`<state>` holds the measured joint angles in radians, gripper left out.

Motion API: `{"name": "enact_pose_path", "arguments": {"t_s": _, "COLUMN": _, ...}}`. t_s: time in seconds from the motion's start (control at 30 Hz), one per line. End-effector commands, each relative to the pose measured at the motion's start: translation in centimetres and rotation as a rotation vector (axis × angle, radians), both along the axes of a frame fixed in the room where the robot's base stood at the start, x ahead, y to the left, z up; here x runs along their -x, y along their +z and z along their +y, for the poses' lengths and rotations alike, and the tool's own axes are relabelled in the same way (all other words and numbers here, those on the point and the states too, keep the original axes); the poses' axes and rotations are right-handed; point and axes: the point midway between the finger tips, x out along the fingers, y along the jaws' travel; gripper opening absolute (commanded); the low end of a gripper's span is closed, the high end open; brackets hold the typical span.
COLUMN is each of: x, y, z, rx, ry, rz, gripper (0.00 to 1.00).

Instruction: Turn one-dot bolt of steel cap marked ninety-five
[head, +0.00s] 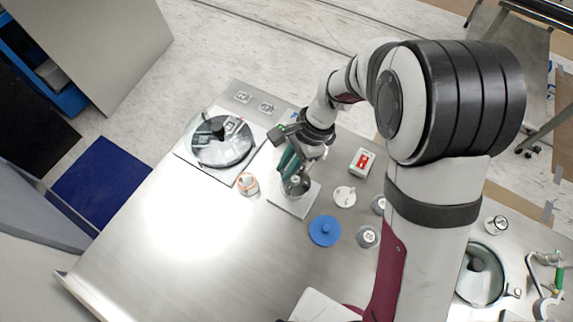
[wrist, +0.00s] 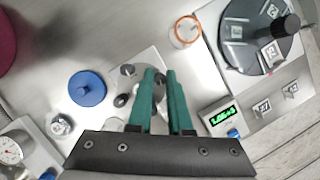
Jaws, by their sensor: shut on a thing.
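My gripper (head: 290,172) is over a small round steel cap (head: 297,187) on a pale square plate (head: 284,205). In the wrist view its two green fingers (wrist: 160,74) are close together, shut on a small dark bolt at the cap. Two other dark knob-like bolts, an upper one (wrist: 127,70) and a lower one (wrist: 120,100), show left of the fingers. The fingers hide part of the cap. The dots on the bolts and the number on the cap are too small to read.
A lidded round chamber (head: 222,142) stands at left, with an orange-rimmed ring (head: 248,184) beside it. A blue knobbed disc (head: 325,230), a white disc (head: 344,196) and a red-and-white box (head: 362,162) are to the right. A green-digit display (wrist: 222,116) is near the fingers. The front-left table is clear.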

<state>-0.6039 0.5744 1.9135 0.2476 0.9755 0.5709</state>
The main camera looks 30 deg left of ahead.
Motion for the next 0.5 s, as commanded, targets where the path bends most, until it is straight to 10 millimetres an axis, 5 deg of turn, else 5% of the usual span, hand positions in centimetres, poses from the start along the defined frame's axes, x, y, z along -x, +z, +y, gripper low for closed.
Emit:
{"name": "enact_pose_path", "arguments": {"t_s": 0.1, "x": 0.00, "y": 0.02, "z": 0.01, "rx": 0.000, "ry": -0.002, "rz": 0.000, "gripper": 0.00}}
{"name": "enact_pose_path", "arguments": {"t_s": 0.13, "x": 0.00, "y": 0.02, "z": 0.01, "rx": 0.000, "ry": -0.002, "rz": 0.000, "gripper": 0.19}}
{"name": "enact_pose_path", "arguments": {"t_s": 0.3, "x": 0.00, "y": 0.02, "z": 0.00, "rx": -0.001, "ry": -0.004, "rz": 0.000, "gripper": 0.48}}
{"name": "enact_pose_path", "arguments": {"t_s": 0.5, "x": 0.00, "y": 0.02, "z": 0.00, "rx": 0.000, "ry": -0.004, "rz": 0.000, "gripper": 0.48}}
